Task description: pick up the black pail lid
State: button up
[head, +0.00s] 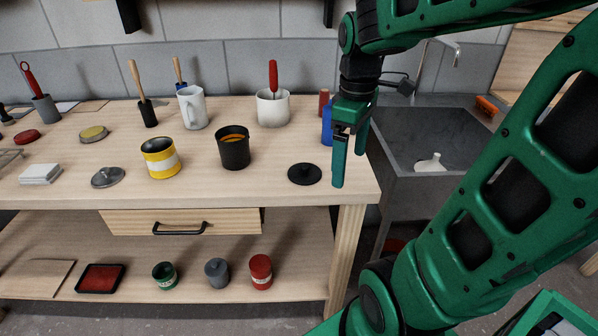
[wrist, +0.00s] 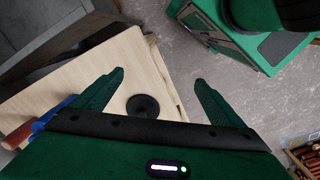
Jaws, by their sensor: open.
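The black pail lid (head: 304,174) lies flat on the bench top near its right front corner, a dark disc with a small knob in its middle. It also shows in the wrist view (wrist: 143,105), between my finger lines and nearer the left finger. My gripper (head: 350,165) is open and empty, pointing down just right of the lid in the head view, apart from it. In the wrist view both fingers (wrist: 160,78) are spread wide. The black pail (head: 233,150), with orange inside, stands to the left of the lid.
A blue bottle (head: 327,122) and a red cylinder (head: 323,102) stand behind my gripper. A white pot (head: 273,108) with a red-handled tool, a yellow can (head: 160,158) and a grey lid (head: 108,177) are further left. A grey sink (head: 425,150) adjoins the bench on the right.

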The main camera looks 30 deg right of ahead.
jog(key=w+a+r+n, duration=0.2)
jog(key=w+a+n, duration=0.1)
jog(key=w+n, duration=0.95)
send_over(303, 166)
jog(key=shift+n, duration=0.35)
jog(key=f, duration=0.5)
jog(key=shift+s+d+f, duration=0.1)
jog(key=shift+s+d, duration=0.05)
jog(key=shift+s, duration=0.1)
jog(key=shift+w+f, duration=0.15)
jog(key=shift+f, duration=1.2)
jog(key=shift+w+f, duration=0.15)
jog(key=shift+f, duration=1.15)
jog(key=c, duration=1.1)
